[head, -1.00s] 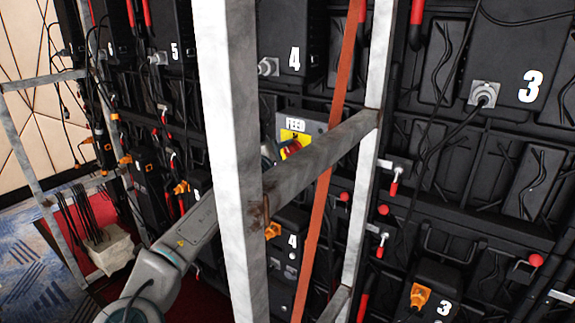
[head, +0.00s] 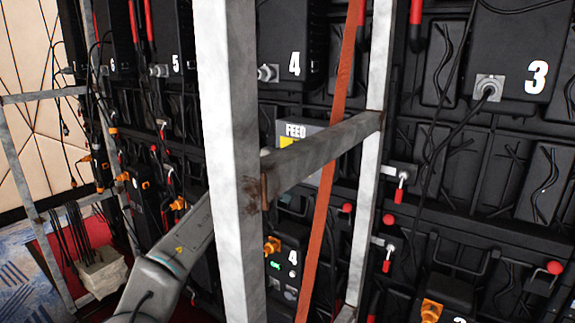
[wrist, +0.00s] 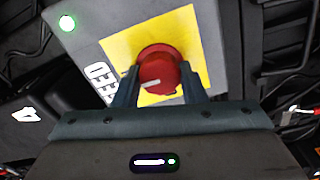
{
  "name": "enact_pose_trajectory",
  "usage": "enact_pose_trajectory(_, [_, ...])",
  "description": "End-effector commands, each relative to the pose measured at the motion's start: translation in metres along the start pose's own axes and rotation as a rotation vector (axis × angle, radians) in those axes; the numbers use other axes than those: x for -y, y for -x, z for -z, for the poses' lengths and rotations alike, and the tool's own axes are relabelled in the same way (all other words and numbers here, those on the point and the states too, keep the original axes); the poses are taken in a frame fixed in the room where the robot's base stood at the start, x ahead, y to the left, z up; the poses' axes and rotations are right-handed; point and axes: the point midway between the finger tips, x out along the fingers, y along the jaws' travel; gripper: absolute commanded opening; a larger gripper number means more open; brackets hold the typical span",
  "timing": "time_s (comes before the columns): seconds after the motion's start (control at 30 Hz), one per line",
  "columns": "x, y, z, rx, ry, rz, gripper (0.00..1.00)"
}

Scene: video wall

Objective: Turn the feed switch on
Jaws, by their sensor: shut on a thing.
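The feed switch is a red round knob (wrist: 157,70) on a yellow plate (wrist: 190,40), fixed to a grey box (wrist: 85,40) lettered FEED. A white mark on the knob points left in the wrist view, and a green light (wrist: 67,22) glows in the box's corner. My gripper (wrist: 159,78) is shut on the knob, one finger on each side. In the head view the box (head: 283,128) shows behind a metal crossbar, with its FEED label and a little yellow visible. The knob and my gripper are hidden there.
A metal upright (head: 230,150) and a rusty crossbar (head: 325,145) stand close in front of the box, with my arm passing behind the upright. An orange strap (head: 331,140) hangs to the right. Cables and black numbered units (head: 510,50) cover the wall.

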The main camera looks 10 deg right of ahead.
Motion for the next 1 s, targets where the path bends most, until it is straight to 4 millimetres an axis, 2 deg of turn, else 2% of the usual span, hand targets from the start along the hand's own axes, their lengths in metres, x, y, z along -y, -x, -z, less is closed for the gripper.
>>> enact_pose_trajectory(0.43, [0.000,0.000,0.000,0.001,-0.013,0.001,0.15])
enact_pose_trajectory(0.47, [0.000,0.000,0.000,0.001,-0.013,0.001,0.41])
enact_pose_trajectory(0.53, [0.001,0.000,0.000,0.001,-0.013,0.001,0.60])
enact_pose_trajectory(0.87, [0.001,0.002,0.000,0.000,-0.011,0.001,0.60])
enact_pose_trajectory(1.0, [0.002,0.014,0.001,-0.001,-0.009,0.002,0.60])
